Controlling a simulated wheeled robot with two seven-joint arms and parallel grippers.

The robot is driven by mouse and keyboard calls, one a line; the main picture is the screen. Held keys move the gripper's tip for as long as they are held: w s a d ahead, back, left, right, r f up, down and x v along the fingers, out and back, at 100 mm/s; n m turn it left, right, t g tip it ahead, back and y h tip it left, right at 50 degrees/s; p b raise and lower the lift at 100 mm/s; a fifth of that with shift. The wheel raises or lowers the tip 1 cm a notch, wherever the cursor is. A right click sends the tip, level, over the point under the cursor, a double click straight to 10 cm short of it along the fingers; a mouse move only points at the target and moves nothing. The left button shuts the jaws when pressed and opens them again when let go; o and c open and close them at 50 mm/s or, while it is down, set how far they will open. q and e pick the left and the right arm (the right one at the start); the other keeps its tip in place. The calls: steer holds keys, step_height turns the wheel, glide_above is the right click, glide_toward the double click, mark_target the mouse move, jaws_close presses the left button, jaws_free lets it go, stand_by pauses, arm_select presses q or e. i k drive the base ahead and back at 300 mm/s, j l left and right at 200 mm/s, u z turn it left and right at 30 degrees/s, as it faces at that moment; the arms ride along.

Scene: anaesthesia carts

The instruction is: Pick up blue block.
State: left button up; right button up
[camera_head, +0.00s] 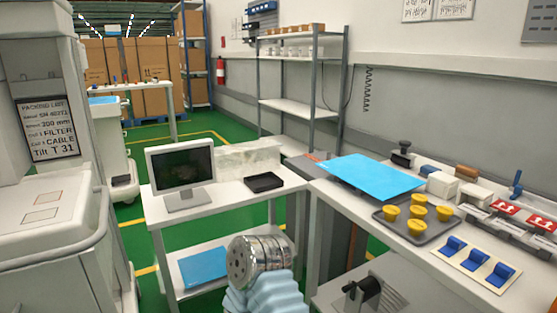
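Three blue blocks sit in a row on a pale board at the right table's front edge: a left one (454,245), a middle one (475,260) and a right one (500,275). They look wedge-like, and nothing is touching them from above. One of my arms, with a metal joint and light blue ribbed sleeve, shows at the bottom centre, apart from the blocks. I see no gripper fingers on it. Neither gripper can be made out.
A dark tray (437,231) with several yellow cups lies behind the blocks. A flat blue sheet (370,175) lies on the right table. A monitor (181,168) and black tray (264,182) stand on the left table. Red-and-white items (505,208) line the wall side.

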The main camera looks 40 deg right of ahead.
mark_target(426, 169)
steer(key=z, duration=2.45)
